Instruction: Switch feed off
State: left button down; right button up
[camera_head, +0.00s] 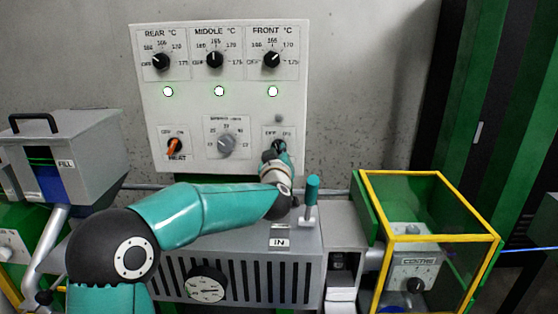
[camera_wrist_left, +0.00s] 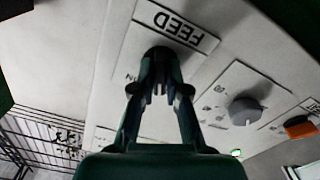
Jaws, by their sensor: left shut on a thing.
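The feed switch is at the lower right of the white control panel (camera_head: 187,100). Its FEED label (camera_wrist_left: 178,22) shows upside down in the left wrist view. The dark feed knob (camera_wrist_left: 161,52) sits beside that label, partly hidden by my fingers. My left gripper (camera_head: 277,151) reaches up to this switch; in the left wrist view its two fingers (camera_wrist_left: 160,82) are closed on the knob. Which way the knob points cannot be told. My right gripper is not in view.
An orange heat knob (camera_head: 174,146) and a grey dial (camera_head: 226,145) are left of the feed switch. Three black temperature knobs and lit lamps are above. A teal-handled lever (camera_head: 312,189) stands just below right. A yellow-framed guard (camera_head: 432,239) is at right, a hopper (camera_head: 66,155) at left.

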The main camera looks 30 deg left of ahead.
aim_at(280, 111)
pick_arm(q)
jog(key=shift+f+n+b, duration=0.1)
jog(key=shift+n+b, duration=0.2)
jog(key=shift+n, duration=0.3)
jog(key=c, duration=1.2)
grip_release()
notch_tip(280, 111, up, 10)
jog(key=shift+w, duration=0.1)
